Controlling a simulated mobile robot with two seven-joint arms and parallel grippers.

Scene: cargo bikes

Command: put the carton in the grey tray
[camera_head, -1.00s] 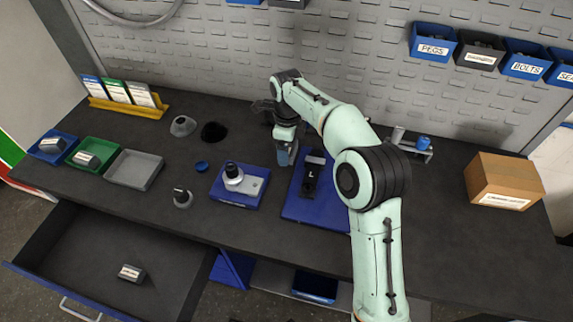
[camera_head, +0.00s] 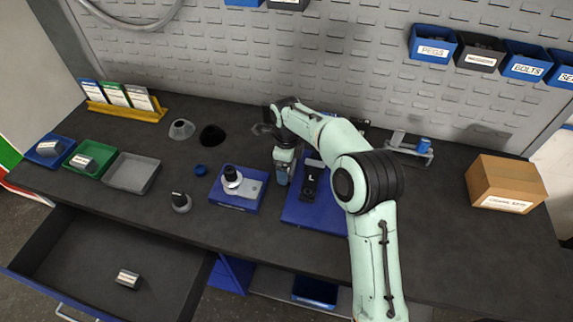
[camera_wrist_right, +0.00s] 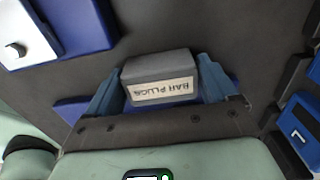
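The grey tray (camera_head: 132,187) stands empty on the bench at the left, right of a green tray. My right gripper (camera_head: 283,178) is over the bench near the left edge of the blue mat. In the right wrist view, its blue fingers flank a small dark grey carton (camera_wrist_right: 155,68) with a white "BAR PLUGS" label, and it appears shut on it. This carton is hidden in the head view. Another small grey carton (camera_head: 127,279) lies in the open drawer. My left gripper is not in view.
The blue tray (camera_head: 38,159) and green tray (camera_head: 101,171) each hold a similar carton. A cardboard box (camera_head: 505,183) stands at right. The drawer (camera_head: 90,255) is open.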

